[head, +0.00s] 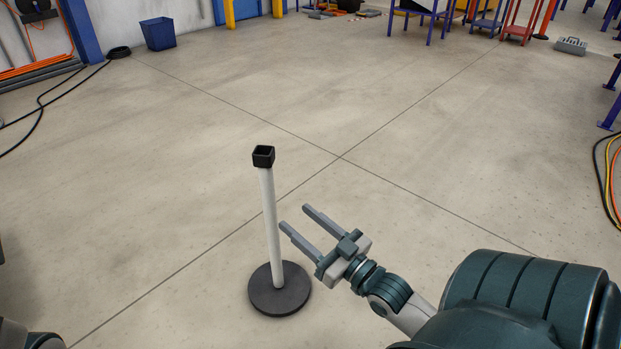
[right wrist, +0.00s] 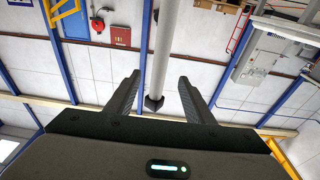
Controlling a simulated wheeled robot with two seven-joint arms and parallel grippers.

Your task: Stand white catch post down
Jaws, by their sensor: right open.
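The white catch post (head: 270,215) stands upright on the floor, with a square black cap (head: 263,157) on top and a round black base (head: 279,290). I see no contact with the post. My left gripper is out of view.
Bare concrete floor (head: 160,190) surrounds the post. A blue bin (head: 158,34) stands far back left. Black cables (head: 40,108) lie at the left and coloured cables (head: 610,175) at the right edge. Blue-legged tables and red carts (head: 520,25) stand at the back right.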

